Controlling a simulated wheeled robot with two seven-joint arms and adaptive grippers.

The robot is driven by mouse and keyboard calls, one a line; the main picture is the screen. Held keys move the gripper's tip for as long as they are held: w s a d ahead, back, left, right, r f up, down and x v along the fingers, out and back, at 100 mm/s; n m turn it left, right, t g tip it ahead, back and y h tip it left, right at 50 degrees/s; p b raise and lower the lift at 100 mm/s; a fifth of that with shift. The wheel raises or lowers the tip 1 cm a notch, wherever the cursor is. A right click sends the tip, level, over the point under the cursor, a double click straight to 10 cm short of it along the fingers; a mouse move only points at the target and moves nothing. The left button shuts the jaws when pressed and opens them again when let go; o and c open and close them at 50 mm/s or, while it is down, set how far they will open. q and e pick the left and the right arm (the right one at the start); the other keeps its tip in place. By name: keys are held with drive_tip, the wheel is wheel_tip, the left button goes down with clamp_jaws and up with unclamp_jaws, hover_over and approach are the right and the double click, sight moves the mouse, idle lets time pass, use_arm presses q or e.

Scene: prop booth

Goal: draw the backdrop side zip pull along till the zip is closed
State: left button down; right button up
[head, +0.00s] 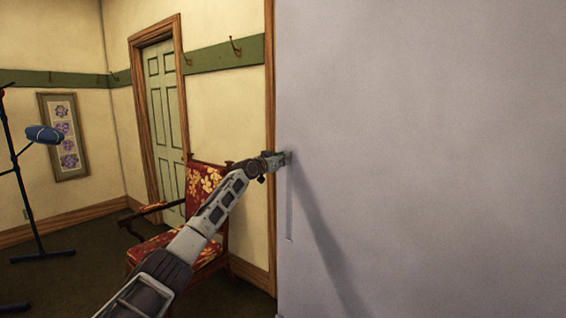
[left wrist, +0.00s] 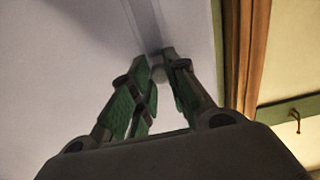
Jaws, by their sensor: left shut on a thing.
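The grey backdrop (head: 430,150) fills the right half of the head view, and its pale surface also shows in the left wrist view (left wrist: 60,60). A narrow vertical zip line (head: 290,215) runs near its left edge, below my left gripper. My left gripper (head: 286,158) is at this edge, level with the upper part of the visible line. In the left wrist view its green-padded fingers are shut on the small zip pull (left wrist: 158,73), which is mostly hidden between the fingertips. A strip of the zip track (left wrist: 146,25) runs on beyond the fingertips. My right gripper is not in view.
A red floral armchair (head: 205,185) stands behind my left arm, near a green door (head: 165,120) in a wooden frame. A dark stand (head: 25,190) with a blue object is at far left. Dark floor lies free between them.

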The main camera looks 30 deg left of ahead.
use_arm(q)
drive_tip(key=c, duration=1.3)
unclamp_jaws()
drive_tip(key=shift+c, duration=0.2)
drive_tip(key=shift+s, duration=0.1)
drive_tip(key=s+a, duration=0.1)
drive_tip(key=s, duration=1)
drive_tip(key=shift+s, duration=0.35)
drive_tip(key=shift+a, duration=0.1)
